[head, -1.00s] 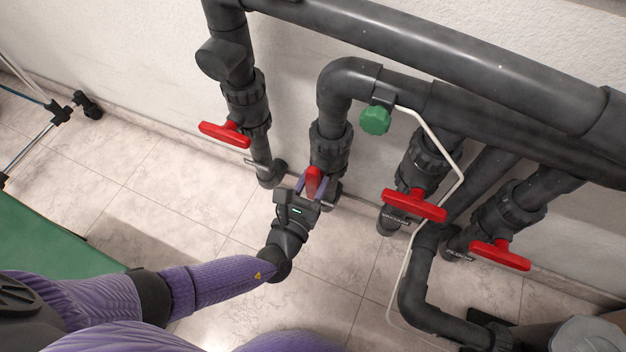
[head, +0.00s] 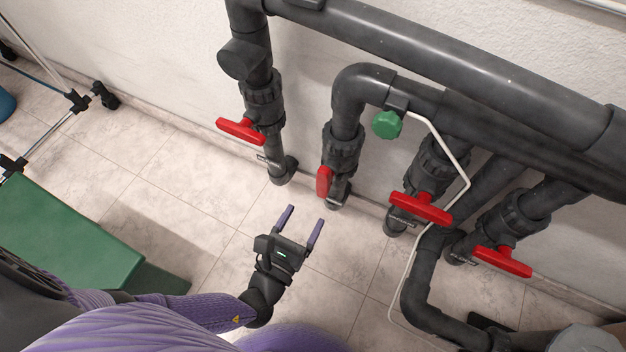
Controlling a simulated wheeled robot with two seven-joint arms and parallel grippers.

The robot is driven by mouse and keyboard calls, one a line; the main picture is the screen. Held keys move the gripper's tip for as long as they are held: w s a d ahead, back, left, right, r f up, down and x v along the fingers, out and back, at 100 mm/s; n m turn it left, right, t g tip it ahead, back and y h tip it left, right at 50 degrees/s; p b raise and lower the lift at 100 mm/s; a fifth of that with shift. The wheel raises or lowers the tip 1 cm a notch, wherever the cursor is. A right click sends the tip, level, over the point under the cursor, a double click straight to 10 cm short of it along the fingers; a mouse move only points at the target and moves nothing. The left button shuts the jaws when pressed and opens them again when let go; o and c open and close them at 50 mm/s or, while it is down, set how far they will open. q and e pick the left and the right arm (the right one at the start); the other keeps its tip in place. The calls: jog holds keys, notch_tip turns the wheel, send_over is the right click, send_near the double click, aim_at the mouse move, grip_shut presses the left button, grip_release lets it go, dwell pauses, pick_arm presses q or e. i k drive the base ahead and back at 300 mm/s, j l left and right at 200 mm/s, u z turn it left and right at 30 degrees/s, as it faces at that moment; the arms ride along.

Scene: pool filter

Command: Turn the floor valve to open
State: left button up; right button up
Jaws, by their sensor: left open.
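Several dark grey pipes with red-handled valves come down to the floor. The second valve from the left has a red handle (head: 324,182) that shows narrow and in line with its pipe. The far-left red handle (head: 240,130) lies across its pipe, as do the middle-right red handle (head: 421,207) and the far-right red handle (head: 502,261). Small labels by the valves are too small to read. My left gripper (head: 302,222) is open and empty, below and left of the second handle, apart from it. My right gripper is not in view.
A green knob (head: 387,125) sits on the upper pipe, with a thin white tube (head: 455,158) running down from it. A green box (head: 75,235) stands at left. Tiled floor (head: 180,190) is clear between the box and the pipes.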

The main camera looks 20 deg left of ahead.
aim_at(502, 260)
jog(key=k, duration=1)
